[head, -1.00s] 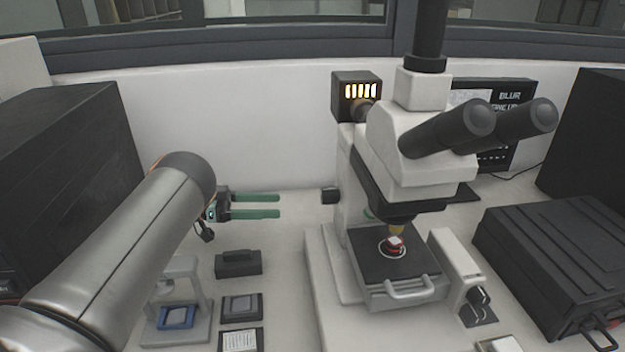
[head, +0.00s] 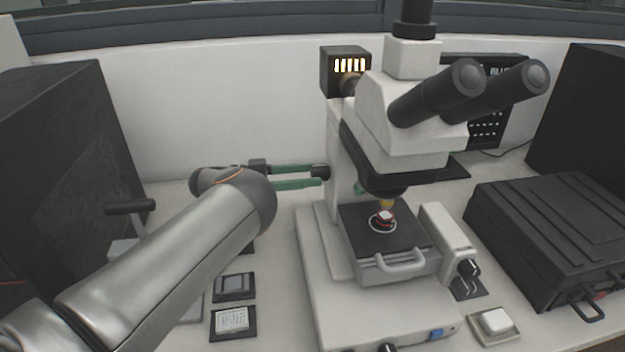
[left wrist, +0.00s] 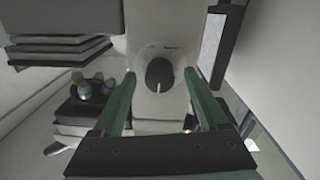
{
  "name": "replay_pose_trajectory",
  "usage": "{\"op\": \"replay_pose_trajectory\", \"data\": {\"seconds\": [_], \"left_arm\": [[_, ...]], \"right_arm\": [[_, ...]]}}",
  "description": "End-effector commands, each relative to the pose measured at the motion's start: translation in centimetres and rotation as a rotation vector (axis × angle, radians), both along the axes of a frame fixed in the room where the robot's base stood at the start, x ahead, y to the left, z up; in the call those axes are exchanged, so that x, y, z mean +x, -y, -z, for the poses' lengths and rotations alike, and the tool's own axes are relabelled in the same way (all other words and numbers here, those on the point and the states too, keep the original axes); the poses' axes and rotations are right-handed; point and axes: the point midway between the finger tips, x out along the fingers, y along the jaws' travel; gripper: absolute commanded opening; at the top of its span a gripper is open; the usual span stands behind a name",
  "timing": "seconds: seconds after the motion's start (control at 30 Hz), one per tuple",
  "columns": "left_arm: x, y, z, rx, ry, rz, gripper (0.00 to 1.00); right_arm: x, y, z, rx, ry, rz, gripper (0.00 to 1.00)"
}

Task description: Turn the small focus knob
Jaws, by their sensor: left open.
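The microscope (head: 350,290) stands right of centre in the head view. A small black knob (head: 320,171) sticks out from the left side of its column. In the left wrist view a black pointer knob (left wrist: 158,75) sits on a pale marked dial straight ahead. My left gripper (head: 316,175) is open, its two green fingers reaching right toward the side knob. In the wrist view the left gripper's fingertips (left wrist: 159,72) lie on either side of the knob with a gap at each side. Whether they touch it cannot be told.
A lit lamp housing (head: 346,72) sits above and behind the side knob. The stage (head: 362,245) holds a small red and white sample. Small trays (head: 235,286) lie on the bench below my left arm. A black case (head: 550,230) stands at right.

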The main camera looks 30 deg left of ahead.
Motion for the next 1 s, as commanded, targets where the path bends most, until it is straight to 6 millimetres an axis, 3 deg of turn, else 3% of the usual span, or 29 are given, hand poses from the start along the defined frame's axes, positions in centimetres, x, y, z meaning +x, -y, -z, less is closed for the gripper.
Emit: {"op": "replay_pose_trajectory", "data": {"seconds": [0.1, 0.53, 1.0], "left_arm": [[0.53, 0.82, 0.37, 0.001, -0.001, 0.001, 0.76], [0.95, 1.35, -0.01, -0.001, -0.001, 0.000, 0.76], [0.93, 1.32, -0.02, -0.001, 0.001, 0.000, 0.25]], "right_arm": [[-0.01, 0.00, 0.97, 0.000, 0.000, 0.000, 0.76], [-0.01, 0.00, 1.16, 0.000, 0.000, 0.000, 0.76], [-0.01, 0.01, 1.17, 0.000, -0.001, 0.000, 0.76]]}}
